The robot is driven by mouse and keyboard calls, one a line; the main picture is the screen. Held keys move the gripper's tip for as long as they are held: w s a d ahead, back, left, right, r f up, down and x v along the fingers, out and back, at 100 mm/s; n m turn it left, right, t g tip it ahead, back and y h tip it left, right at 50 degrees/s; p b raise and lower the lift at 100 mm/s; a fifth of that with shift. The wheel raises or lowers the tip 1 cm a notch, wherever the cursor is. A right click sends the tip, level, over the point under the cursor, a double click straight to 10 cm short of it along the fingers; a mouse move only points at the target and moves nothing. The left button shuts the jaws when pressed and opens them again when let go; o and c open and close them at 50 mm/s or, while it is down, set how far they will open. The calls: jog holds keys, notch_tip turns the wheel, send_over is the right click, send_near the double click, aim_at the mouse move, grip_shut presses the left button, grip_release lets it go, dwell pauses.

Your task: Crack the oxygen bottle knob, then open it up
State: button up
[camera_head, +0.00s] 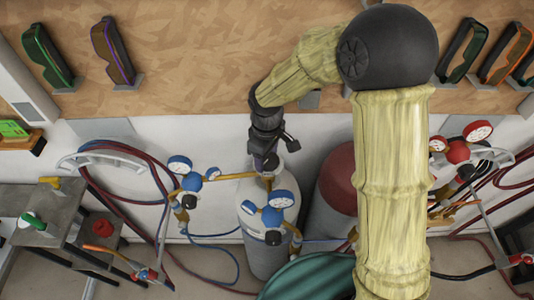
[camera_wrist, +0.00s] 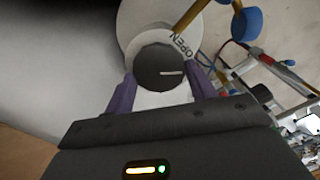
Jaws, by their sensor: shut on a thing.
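The oxygen bottle (camera_head: 259,247) is a light grey-white cylinder standing against the wall in the head view. Its top shows pale in the wrist view (camera_wrist: 133,18). The dark round knob (camera_wrist: 158,62) has a light line mark on its face, and the word OPEN is printed beside it. My gripper (camera_head: 266,163) reaches down onto the bottle's top from above. In the wrist view its purple fingers stand on either side of the knob and are shut on it. In the head view the gripper hides the knob.
A blue-rimmed gauge (camera_head: 281,199) and regulator sit close in front of the bottle top. Another blue gauge (camera_head: 180,165) is at left. A dark red cylinder (camera_head: 337,178) stands just right. Hoses and a grey cart (camera_head: 38,203) are at left.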

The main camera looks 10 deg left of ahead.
aim_at(267, 160)
jog(key=n+p, duration=0.1)
jog(key=n, duration=0.3)
jog(key=shift+r+n, duration=0.15)
jog(key=shift+n, duration=0.15)
jog(key=n+p, duration=0.1)
jog(key=n, duration=0.3)
jog(key=shift+s+p, duration=0.1)
jog(key=shift+p, duration=0.2)
jog(key=shift+n, duration=0.3)
jog(key=o, duration=1)
notch_tip(267, 160, up, 17)
jog(key=b, duration=0.3)
